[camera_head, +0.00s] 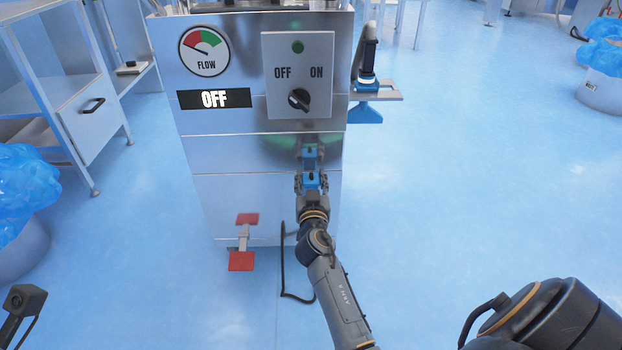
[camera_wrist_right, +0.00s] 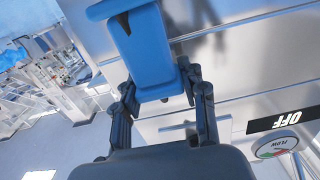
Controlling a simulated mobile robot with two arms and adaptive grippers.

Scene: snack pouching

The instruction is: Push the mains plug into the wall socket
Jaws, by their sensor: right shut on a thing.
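My right gripper (camera_head: 311,186) is in front of the lower steel front of the machine, its fingers shut on a blue block that appears to be the plug (camera_head: 310,180). In the right wrist view, the fingers (camera_wrist_right: 160,92) close on both sides of the blue plug (camera_wrist_right: 148,50). A second blue patch (camera_head: 309,152) shows just above it in the head view; I cannot tell whether it is the socket or a reflection. Contact between plug and steel is unclear. No socket opening or pins are visible. My left gripper's fingers are not seen.
The machine (camera_head: 215,150) has a FLOW dial (camera_head: 205,51), an OFF display (camera_head: 214,98) and an OFF/ON knob (camera_head: 299,99) turned towards OFF. A red pedal (camera_head: 241,261) is below. A black cable (camera_head: 283,270) hangs to the floor. Open floor (camera_head: 450,200) lies right.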

